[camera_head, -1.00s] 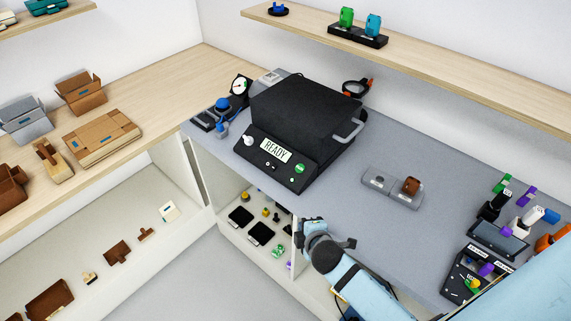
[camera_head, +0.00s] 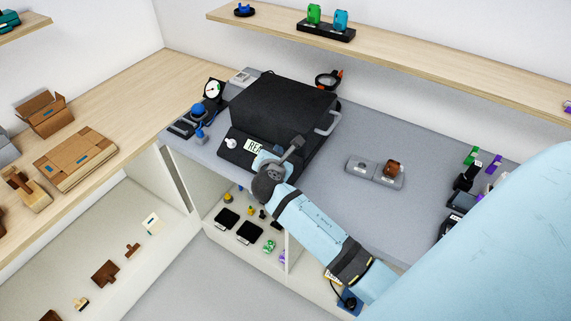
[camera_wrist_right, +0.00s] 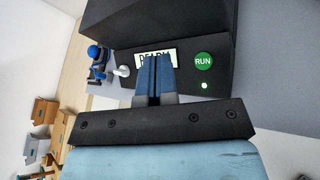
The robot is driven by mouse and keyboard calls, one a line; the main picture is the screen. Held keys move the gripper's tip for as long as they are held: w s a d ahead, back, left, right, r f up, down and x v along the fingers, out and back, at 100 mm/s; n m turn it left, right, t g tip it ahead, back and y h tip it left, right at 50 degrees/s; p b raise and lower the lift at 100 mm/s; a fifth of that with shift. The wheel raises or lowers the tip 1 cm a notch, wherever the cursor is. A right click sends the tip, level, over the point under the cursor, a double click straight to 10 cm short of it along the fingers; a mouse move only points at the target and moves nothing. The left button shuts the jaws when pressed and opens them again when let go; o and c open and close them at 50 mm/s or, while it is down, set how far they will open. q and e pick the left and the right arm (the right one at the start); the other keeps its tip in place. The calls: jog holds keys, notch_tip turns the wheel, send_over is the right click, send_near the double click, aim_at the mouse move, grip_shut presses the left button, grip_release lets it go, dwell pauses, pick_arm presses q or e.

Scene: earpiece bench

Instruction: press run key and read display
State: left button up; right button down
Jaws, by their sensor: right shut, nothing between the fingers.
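The black test box (camera_head: 283,108) stands on the grey bench with a sloped front panel. Its display (camera_head: 252,146) is partly hidden by my right arm in the head view. In the right wrist view the display (camera_wrist_right: 155,57) shows "READY", its lower part covered by my fingers. The green RUN key (camera_wrist_right: 203,61) is right of the display, with a small lit green lamp below it. In the head view my arm hides the key. My right gripper (camera_wrist_right: 154,62) is shut and empty, in front of the panel and left of the key in the wrist view. My left gripper is not seen.
A grey tray with a brown piece (camera_head: 393,169) lies on the bench to the right. A blue-knobbed device (camera_head: 198,110) and a dial gauge (camera_head: 212,90) stand left of the box. A shelf (camera_head: 430,72) runs above.

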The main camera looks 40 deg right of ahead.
jog(key=d+f+b, duration=0.1)
jog(key=f, duration=0.1)
jog(key=w+d+f+b, duration=0.1)
jog(key=f+b, duration=0.1)
jog(key=d+f+b, duration=0.1)
jog(key=f+b, duration=0.1)
jog(key=shift+w+f, duration=0.15)
jog(key=shift+w+d+f, duration=0.2)
jog(key=shift+d+f, duration=0.15)
jog(key=shift+f, duration=0.1)
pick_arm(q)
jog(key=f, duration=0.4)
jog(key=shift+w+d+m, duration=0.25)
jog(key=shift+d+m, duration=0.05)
pick_arm(e)
jog(key=shift+d+f, duration=0.2)
jog(key=shift+f, duration=0.1)
dwell(0.8)
jog(key=shift+w+d+f, duration=0.1)
jog(key=shift+d+f, duration=0.05)
jog(key=shift+f, duration=0.15)
